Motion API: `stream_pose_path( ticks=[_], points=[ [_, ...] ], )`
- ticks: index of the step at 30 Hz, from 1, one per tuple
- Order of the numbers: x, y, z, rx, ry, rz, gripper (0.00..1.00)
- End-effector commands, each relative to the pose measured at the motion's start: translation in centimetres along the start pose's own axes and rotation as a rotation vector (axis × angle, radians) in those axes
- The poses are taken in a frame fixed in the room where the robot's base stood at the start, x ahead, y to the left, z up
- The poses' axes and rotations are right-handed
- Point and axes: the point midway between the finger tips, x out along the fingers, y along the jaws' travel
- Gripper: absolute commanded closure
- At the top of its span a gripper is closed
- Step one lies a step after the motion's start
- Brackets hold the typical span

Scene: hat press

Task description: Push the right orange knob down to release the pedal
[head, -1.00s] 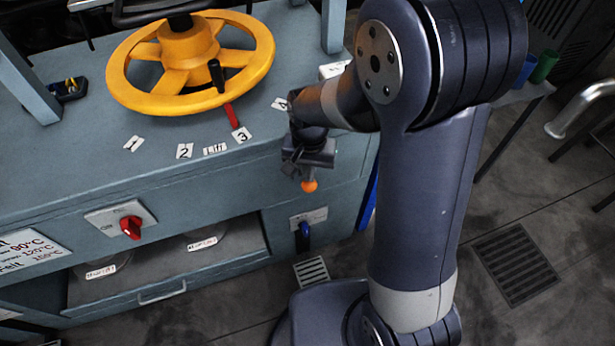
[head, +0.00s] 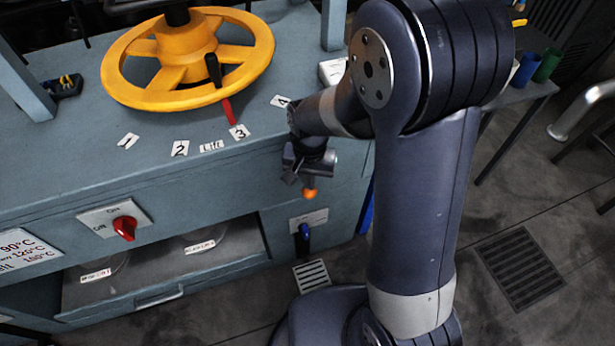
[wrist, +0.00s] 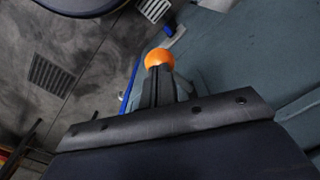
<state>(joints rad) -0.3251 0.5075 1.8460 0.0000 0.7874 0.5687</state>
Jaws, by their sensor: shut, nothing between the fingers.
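The orange knob (head: 310,194) is a small round ball at the right front of the blue-grey press. It shows just below my gripper (head: 304,176) in the head view. In the wrist view the orange knob (wrist: 160,59) sits at the tips of my gripper (wrist: 157,84). The fingers are together with nothing between them. The fingertips appear to meet the ball, though exact contact is hard to tell. My gripper hides whatever carries the knob, and I cannot make out the pedal.
A yellow handwheel (head: 187,62) stands on the press top, with number labels along the edge. A red switch (head: 125,227) and a blue-handled lever (head: 304,232) are on the front. Floor grates (head: 312,274) lie below. Blue and green cups (head: 527,69) stand at right.

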Motion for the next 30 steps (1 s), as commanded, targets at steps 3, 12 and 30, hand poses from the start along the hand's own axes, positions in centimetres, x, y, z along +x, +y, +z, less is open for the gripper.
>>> stream_pose_path(
  ticks=[3, 12, 30],
  points=[
    [0.0, 0.0, 0.1, 0.0, -0.002, 0.001, 1.0],
    [-0.3, 0.0, 0.1, 0.0, -0.002, 0.001, 1.0],
    [-6.3, 0.0, 0.0, 0.0, 0.0, 0.0, 1.0]
  ],
)
